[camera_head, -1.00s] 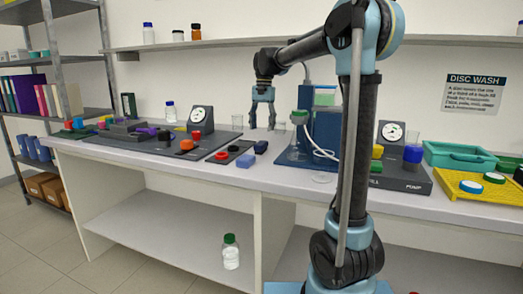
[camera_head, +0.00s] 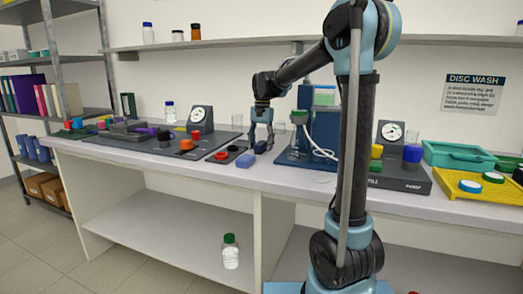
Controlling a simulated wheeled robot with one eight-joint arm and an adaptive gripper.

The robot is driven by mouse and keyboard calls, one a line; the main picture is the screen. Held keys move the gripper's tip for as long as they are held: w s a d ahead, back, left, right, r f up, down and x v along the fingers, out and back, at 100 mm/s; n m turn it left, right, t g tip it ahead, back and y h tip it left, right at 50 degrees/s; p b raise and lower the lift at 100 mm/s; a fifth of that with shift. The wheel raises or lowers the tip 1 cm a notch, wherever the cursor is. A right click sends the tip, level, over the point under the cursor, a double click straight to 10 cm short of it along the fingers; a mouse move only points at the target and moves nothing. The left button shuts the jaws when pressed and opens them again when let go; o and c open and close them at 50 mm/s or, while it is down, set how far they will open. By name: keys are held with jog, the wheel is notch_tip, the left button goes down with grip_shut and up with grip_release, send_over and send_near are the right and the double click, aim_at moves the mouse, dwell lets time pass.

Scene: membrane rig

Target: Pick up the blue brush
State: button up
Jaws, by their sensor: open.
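My gripper (camera_head: 261,147) is open, pointing down low over the bench just left of the blue apparatus. A small dark blue object (camera_head: 260,147), which looks like the blue brush, sits on the bench between or just behind its fingertips. At this size I cannot make out bristles or whether the fingers touch it.
A dark mat (camera_head: 190,152) with colored knobs and a gauge (camera_head: 201,118) lies left. The blue apparatus (camera_head: 322,125) with a flask and tube stands close right of the gripper. A teal tray (camera_head: 459,154) and yellow tray (camera_head: 470,190) are farther right. A shelf runs above.

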jog(key=shift+c, duration=0.6)
jog(key=c, duration=1)
jog(key=shift+c, duration=0.2)
jog(key=shift+r, duration=0.15)
